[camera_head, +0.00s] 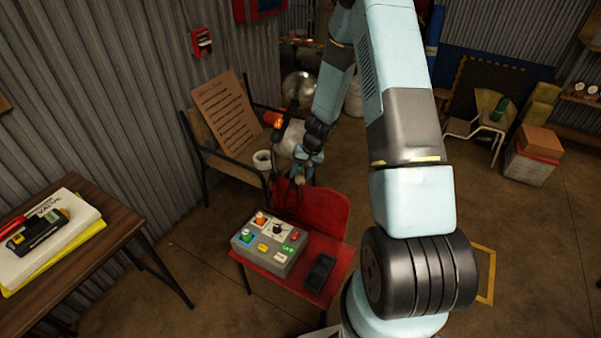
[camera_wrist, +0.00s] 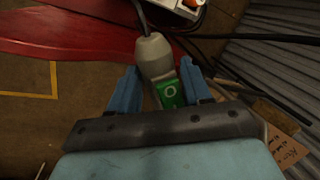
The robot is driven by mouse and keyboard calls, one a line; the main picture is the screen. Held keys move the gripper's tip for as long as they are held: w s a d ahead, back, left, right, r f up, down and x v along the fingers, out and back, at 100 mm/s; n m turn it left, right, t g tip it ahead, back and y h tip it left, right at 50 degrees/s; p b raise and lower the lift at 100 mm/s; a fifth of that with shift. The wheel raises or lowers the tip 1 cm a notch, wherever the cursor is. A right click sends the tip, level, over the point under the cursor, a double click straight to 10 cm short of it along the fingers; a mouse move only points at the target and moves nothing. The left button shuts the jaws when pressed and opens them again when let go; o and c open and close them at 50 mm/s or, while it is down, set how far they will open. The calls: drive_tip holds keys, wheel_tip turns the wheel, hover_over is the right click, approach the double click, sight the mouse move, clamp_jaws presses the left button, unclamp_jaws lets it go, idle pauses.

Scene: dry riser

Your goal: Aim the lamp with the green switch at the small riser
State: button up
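In the wrist view, a lamp's grey handle (camera_wrist: 154,58) with a green switch (camera_wrist: 172,95) lies tilted between the two blue fingers of my gripper (camera_wrist: 160,84). The fingers stand on either side of it, with the right one close to the switch. I cannot tell whether they press on the handle. A cable runs from the handle's far end. In the head view my gripper (camera_head: 308,160) is above the back of the red chair (camera_head: 321,208), and the lamp there is small and mostly hidden. I cannot make out the small riser.
A grey control box (camera_head: 269,246) with coloured buttons and a black handset (camera_head: 320,271) lie on the red chair's seat. Dark cables hang by the gripper. A wooden table (camera_head: 105,228) stands left.

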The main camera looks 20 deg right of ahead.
drive_tip(key=o, duration=0.3)
drive_tip(key=shift+d, duration=0.1)
drive_tip(key=w+v, duration=0.1)
drive_tip(key=v, duration=1.2)
drive_tip(key=shift+s+r, duration=0.35)
drive_tip(key=shift+s, duration=0.15)
